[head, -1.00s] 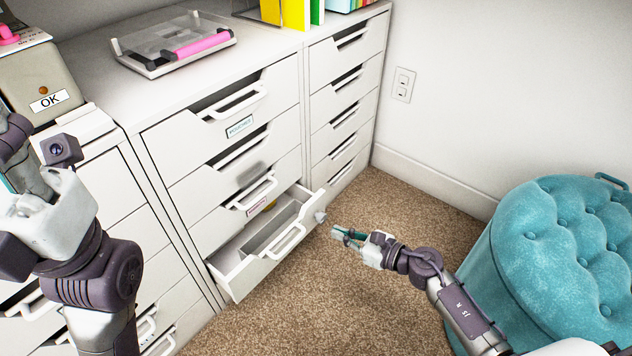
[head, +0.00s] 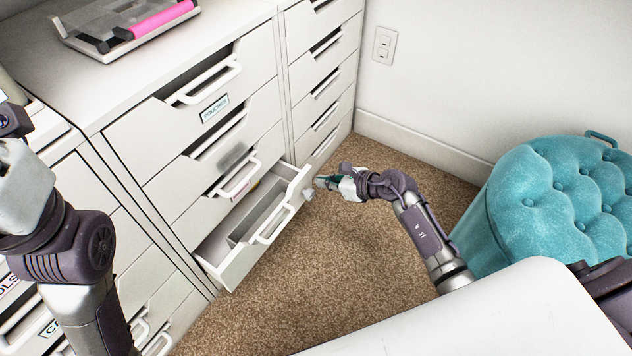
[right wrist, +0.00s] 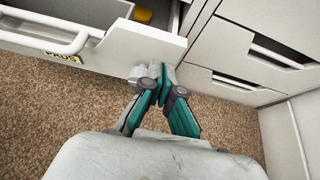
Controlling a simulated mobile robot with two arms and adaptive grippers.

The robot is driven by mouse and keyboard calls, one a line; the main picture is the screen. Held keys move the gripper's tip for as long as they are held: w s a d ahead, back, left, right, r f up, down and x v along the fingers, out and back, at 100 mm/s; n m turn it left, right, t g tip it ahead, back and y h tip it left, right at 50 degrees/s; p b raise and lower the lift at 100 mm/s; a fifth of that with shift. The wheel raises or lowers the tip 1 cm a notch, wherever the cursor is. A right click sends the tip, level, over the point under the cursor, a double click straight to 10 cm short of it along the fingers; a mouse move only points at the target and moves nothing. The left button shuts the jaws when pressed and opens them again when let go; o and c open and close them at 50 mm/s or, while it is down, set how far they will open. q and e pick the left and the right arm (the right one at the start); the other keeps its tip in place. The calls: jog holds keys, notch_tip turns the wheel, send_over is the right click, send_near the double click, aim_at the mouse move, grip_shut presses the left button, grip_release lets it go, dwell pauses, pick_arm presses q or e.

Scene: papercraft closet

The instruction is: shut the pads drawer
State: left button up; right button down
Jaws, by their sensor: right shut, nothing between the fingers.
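The pads drawer (head: 268,238) is the pulled-out drawer low in the left white cabinet in the head view. Its yellow "PADS" label (right wrist: 62,57) and bar handle (right wrist: 45,32) show in the right wrist view. My right gripper (head: 318,182) is shut and empty, at the right end of the drawer front. In the right wrist view its fingertips (right wrist: 153,75) are close to the front's lower right corner; I cannot tell if they touch. My left gripper (head: 8,150) is cut off at the left edge, its fingers not clear.
A teal tufted ottoman (head: 560,195) stands at the right. Brown carpet (head: 335,245) lies clear in front of the drawer. A second column of shut drawers (head: 325,85) adjoins at the right. A tray with a pink bar (head: 125,25) sits on top.

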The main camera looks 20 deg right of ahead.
aim_at(303, 170)
jog(key=shift+w+a+b, duration=0.35)
jog(key=shift+w+a, duration=0.35)
jog(key=shift+w, duration=0.15)
jog(key=shift+w+a+r, duration=0.1)
jog(key=shift+w+a, duration=0.05)
jog(key=shift+w, duration=0.1)
jog(key=shift+w+a, duration=0.1)
jog(key=w+a, duration=0.2)
jog(key=w, duration=0.1)
jog(key=shift+a+r+p, duration=0.1)
jog(key=shift+p, duration=0.3)
jog(key=shift+w+a, duration=0.2)
jog(key=shift+w, duration=0.05)
